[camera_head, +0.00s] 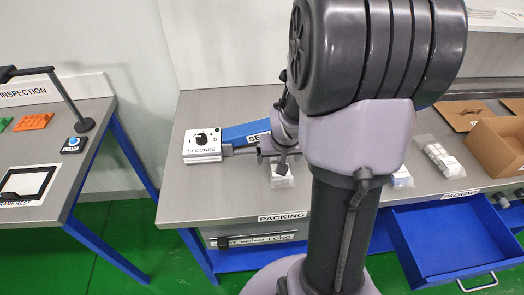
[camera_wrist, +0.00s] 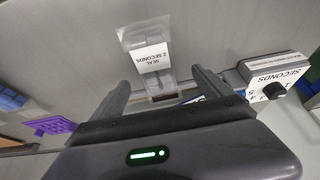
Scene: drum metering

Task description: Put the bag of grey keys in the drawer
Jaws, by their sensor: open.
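A small clear bag (camera_head: 281,174) lies on the packing bench under my gripper (camera_head: 276,150). In the wrist view the bag (camera_wrist: 148,52) has a white label reading "SEAL 2 SECONDS" and greyish contents; I cannot make out keys. My gripper (camera_wrist: 160,84) is open, its fingers spread on either side of the bag's near end, with nothing clearly held. The blue drawer (camera_head: 450,240) stands pulled out below the bench at the right, and its visible inside looks empty. My arm hides the bench's middle.
A white timer box (camera_head: 202,146) with a dial sits left of the bag, with a blue sealer (camera_head: 246,133) behind. Another clear bag of white pieces (camera_head: 440,158) and an open cardboard box (camera_head: 497,146) are on the right. The inspection table (camera_head: 75,143) stands at the left.

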